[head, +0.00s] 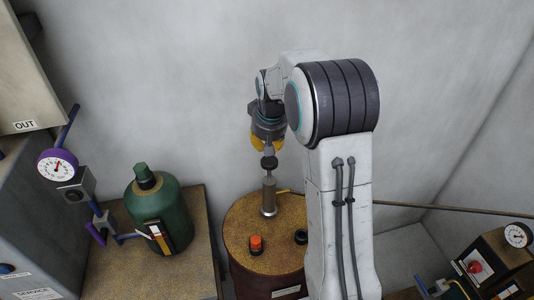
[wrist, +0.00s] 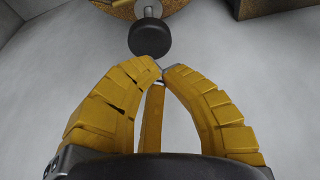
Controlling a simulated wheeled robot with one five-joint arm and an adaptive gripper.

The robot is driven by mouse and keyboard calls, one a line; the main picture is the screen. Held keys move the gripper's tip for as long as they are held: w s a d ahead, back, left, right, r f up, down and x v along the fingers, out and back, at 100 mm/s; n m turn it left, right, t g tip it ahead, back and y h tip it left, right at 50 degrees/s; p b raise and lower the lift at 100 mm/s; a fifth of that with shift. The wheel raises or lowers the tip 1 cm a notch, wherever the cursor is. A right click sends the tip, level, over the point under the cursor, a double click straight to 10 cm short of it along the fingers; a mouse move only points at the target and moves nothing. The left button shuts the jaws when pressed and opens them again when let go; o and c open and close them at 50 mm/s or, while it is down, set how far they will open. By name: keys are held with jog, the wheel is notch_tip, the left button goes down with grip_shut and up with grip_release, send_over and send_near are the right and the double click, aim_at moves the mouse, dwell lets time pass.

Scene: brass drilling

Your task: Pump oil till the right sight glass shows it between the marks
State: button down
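The hand pump (head: 269,197) stands upright on a round brown drum (head: 240,222). Its black knob (head: 269,162) tops a thin rod and also shows in the wrist view (wrist: 149,38). My gripper (head: 265,145) is just above the knob in the head view. In the wrist view my gripper (wrist: 161,69) has its yellow fingertips almost together with nothing between them. The knob lies beyond the tips, apart from them in that picture. I cannot make out a sight glass with marks or an oil level for certain in either view.
A green bottle (head: 158,210) stands on a brown block at left, beside a purple gauge (head: 57,167). An orange cap (head: 256,244) and a black cap (head: 301,237) sit on the drum. A machine with a red button (head: 475,267) is at lower right. My arm hides the middle.

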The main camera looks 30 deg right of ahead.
aim_at(266, 160)
jog(key=shift+f, duration=1.7)
jog(key=shift+f, duration=0.1)
notch_tip(266, 160, down, 5)
jog(key=b, duration=0.5)
jog(key=shift+f, duration=0.1)
jog(key=shift+r+p, duration=0.55)
jog(key=shift+r, duration=0.05)
notch_tip(266, 160, up, 4)
jog(key=p, duration=0.2)
jog(key=shift+p, duration=0.4)
jog(key=b+v, duration=0.1)
jog(key=v, duration=0.8)
jog(key=shift+s, duration=0.2)
